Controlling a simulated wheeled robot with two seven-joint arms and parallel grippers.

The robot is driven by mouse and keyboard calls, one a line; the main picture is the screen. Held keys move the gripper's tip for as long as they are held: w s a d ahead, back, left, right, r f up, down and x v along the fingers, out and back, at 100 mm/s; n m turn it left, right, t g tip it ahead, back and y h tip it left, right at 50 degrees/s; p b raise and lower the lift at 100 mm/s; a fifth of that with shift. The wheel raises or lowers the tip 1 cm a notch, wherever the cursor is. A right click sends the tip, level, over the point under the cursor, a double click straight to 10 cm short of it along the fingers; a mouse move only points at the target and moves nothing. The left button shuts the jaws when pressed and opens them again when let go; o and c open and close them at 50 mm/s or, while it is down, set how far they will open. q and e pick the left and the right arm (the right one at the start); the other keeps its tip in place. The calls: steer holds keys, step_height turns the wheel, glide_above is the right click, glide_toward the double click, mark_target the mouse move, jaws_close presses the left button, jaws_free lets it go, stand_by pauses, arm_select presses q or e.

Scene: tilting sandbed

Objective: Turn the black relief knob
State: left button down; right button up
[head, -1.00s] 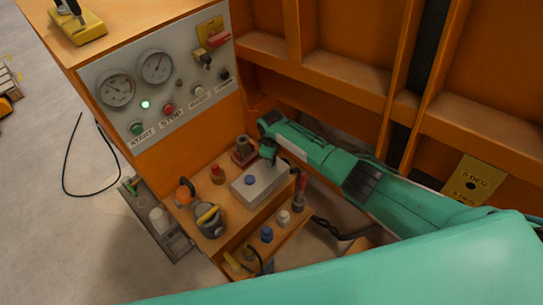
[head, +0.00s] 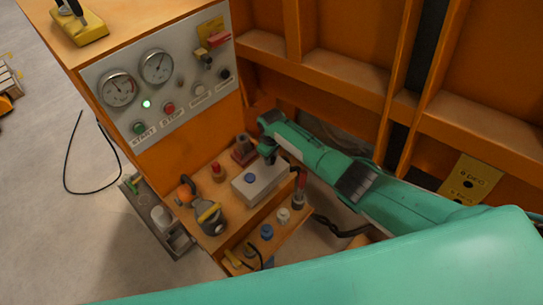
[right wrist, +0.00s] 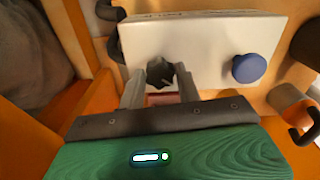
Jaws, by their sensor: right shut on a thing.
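The black relief knob (right wrist: 160,72) is a small dark lobed knob on a pale grey box (right wrist: 205,38). In the right wrist view my right gripper (right wrist: 160,84) has one finger on each side of it and is shut on it. In the head view the box (head: 266,190) sits on the orange shelf below the gauge panel, and my right gripper (head: 269,157) reaches its far edge from the right. The knob is mostly hidden there by the gripper. A blue knob (right wrist: 249,68) is on the same box, right of the black one. My left gripper is not in view.
The gauge panel (head: 165,85) rises behind. An orange ribbed wall (head: 330,70) flanks my arm.

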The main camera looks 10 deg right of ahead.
steer(key=o, duration=1)
steer(key=shift+r, duration=0.1)
step_height(320, 180, up, 14)
steer(key=shift+f+b, duration=0.2)
steer(key=shift+b, duration=0.15)
steer(key=shift+a, duration=0.1)
